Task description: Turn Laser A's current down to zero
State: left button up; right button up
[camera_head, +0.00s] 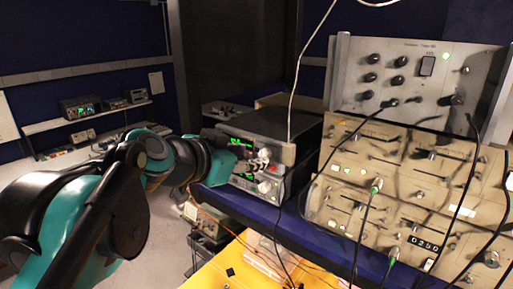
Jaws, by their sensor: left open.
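Two stacked black instrument boxes with lit green displays stand on the blue shelf; their labels are too small to read, so I cannot tell which is Laser A. The upper box (282,123) has a pale knob (264,154) at the right of its front panel. The lower box has a similar pale knob (265,187). My left gripper (254,163) is open in front of the upper box, close to its knob. I cannot tell whether the fingers touch the knob. The gripper and wrist hide part of both front panels. My right gripper is out of view.
Right of the boxes stands a large beige panel rack (340,205) with a grey unit (350,90) on top, with knobs and hanging cables. A white cable (296,75) hangs before the upper box. A yellow surface (240,268) lies below the blue shelf (235,203).

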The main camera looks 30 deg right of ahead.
aim_at(262, 155)
pick_arm(q)
jog(key=x, duration=0.4)
jog(key=shift+w+d+f+p, duration=0.15)
jog(key=shift+w+d+p, duration=0.05)
jog(key=shift+d+p, duration=0.15)
grip_shut()
jog(key=shift+n, duration=0.3)
